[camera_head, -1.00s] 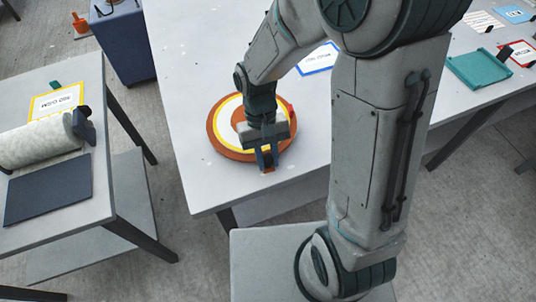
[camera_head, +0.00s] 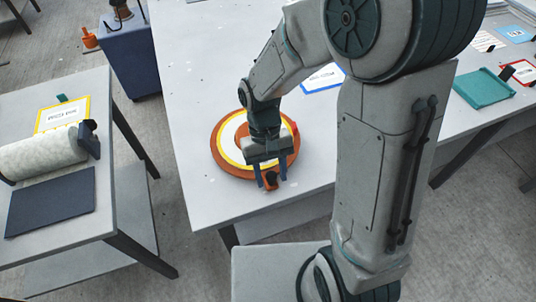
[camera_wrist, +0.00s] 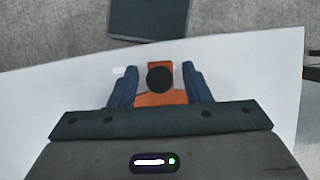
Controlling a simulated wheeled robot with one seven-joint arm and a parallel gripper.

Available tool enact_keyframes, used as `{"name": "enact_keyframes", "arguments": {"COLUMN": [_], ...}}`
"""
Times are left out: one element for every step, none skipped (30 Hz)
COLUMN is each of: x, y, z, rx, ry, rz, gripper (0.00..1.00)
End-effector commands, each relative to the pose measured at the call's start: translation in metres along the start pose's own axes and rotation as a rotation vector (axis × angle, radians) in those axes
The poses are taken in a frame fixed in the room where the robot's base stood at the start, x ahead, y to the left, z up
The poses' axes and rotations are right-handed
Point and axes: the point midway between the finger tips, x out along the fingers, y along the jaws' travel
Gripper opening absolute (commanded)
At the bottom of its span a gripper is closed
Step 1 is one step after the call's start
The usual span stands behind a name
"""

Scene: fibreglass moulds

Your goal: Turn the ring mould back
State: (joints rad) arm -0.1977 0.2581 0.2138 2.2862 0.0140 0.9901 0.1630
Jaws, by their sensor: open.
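The ring mould (camera_head: 219,157) is an orange disc with a yellow and white ring on its face. It lies flat near the front edge of the pale table, partly hidden by my arm. An orange tab with a dark round knob (camera_head: 270,179) sticks out at its front. My gripper (camera_head: 269,181) is over this front part, pointing down, with its blue fingers on either side of the tab. In the wrist view the open fingers (camera_wrist: 155,88) stand left and right of the orange tab and dark knob, with a gap on each side.
A second table (camera_head: 108,205) at left holds a fibre roll (camera_head: 40,150), a dark mat (camera_head: 50,203) and a yellow-framed card (camera_head: 62,115). A blue-framed card (camera_head: 322,78) lies behind my arm. A teal tray (camera_head: 483,88) is at right. Floor separates the tables.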

Motion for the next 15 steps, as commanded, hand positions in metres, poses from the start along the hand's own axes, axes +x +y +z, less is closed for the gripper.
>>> {"name": "enact_keyframes", "arguments": {"x": [-0.007, -0.012, -0.019, -0.025, -0.032, -0.041, -0.049, -0.056, -0.065, -0.072, -0.079, -0.088, -0.094, -0.1, -0.106], "y": [0.0, 0.0, 0.0, 0.0, 0.0, 0.0, 0.0, 0.0, 0.0, 0.0, 0.0, 0.0, 0.0, 0.0, 0.0], "z": [-0.001, -0.001, -0.001, 0.0, -0.001, -0.001, -0.001, 0.0, -0.001, -0.001, -0.001, -0.001, -0.001, -0.001, 0.0], "rx": [0.001, 0.001, 0.001, 0.0, 0.0, 0.0, 0.0, 0.0, 0.0, 0.0, 0.0, -0.001, -0.001, -0.001, -0.001], "ry": [0.005, 0.005, 0.007, 0.007, 0.008, 0.008, 0.009, 0.009, 0.009, 0.009, 0.008, 0.008, 0.009, 0.008, 0.008], "rz": [-0.001, -0.001, -0.001, -0.001, -0.001, -0.001, -0.001, -0.001, -0.001, -0.001, -0.001, -0.001, -0.001, -0.001, -0.001], "gripper": [0.44, 0.44, 0.44, 0.44, 0.44, 0.44, 0.44, 0.44, 0.44, 0.44, 0.44, 0.44, 0.44, 0.44, 0.44]}}
